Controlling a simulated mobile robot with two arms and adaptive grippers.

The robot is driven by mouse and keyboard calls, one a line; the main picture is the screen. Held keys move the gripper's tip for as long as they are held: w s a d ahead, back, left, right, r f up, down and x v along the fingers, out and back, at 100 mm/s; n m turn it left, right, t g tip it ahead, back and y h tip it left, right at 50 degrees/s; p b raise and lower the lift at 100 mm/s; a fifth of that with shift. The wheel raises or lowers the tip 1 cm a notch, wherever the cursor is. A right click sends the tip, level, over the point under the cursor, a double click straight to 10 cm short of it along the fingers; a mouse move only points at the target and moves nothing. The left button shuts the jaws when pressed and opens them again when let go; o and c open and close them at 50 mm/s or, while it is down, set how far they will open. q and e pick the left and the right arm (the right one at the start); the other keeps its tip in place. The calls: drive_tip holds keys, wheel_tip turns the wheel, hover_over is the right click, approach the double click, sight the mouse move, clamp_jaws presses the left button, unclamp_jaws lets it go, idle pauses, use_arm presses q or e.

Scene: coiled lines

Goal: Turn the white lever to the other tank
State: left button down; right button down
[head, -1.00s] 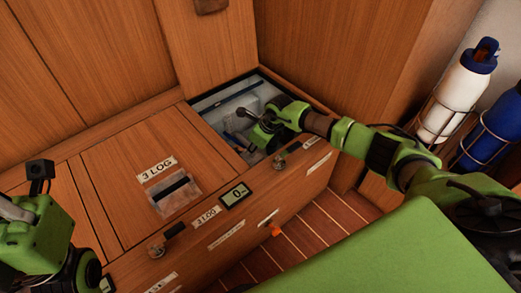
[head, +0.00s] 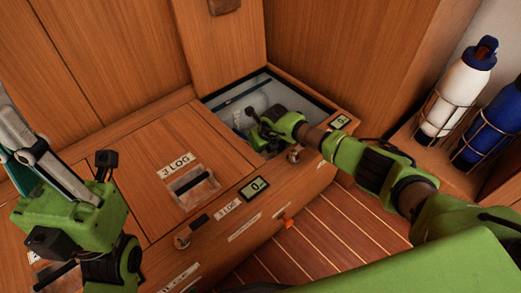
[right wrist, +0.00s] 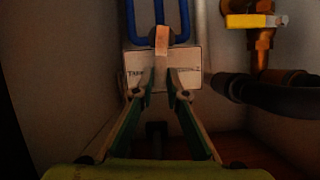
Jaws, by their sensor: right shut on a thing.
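In the right wrist view, the white lever (right wrist: 161,44) stands roughly upright, in front of a pale plate (right wrist: 192,66) with a tank label on each side. My right gripper (right wrist: 154,80) is shut on the lever; the exact contact is dim. In the head view my right gripper (head: 254,124) reaches down into the open locker (head: 213,101), and the arm hides the lever. My left gripper (head: 22,142) is raised at the left edge, away from the locker; its fingertips are too unclear to judge the opening.
Blue pipes (right wrist: 185,20) rise behind the plate. A yellow-handled brass valve (right wrist: 255,21) and a black hose (right wrist: 262,95) lie to the right. The wooden bench has a closed lid labelled LOG (head: 150,160) beside the opening. White (head: 457,90) and blue (head: 490,125) bottles stand in racks at the right.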

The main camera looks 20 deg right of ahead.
drive_tip(key=c, duration=2)
unclamp_jaws()
drive_tip(key=v, duration=1.2)
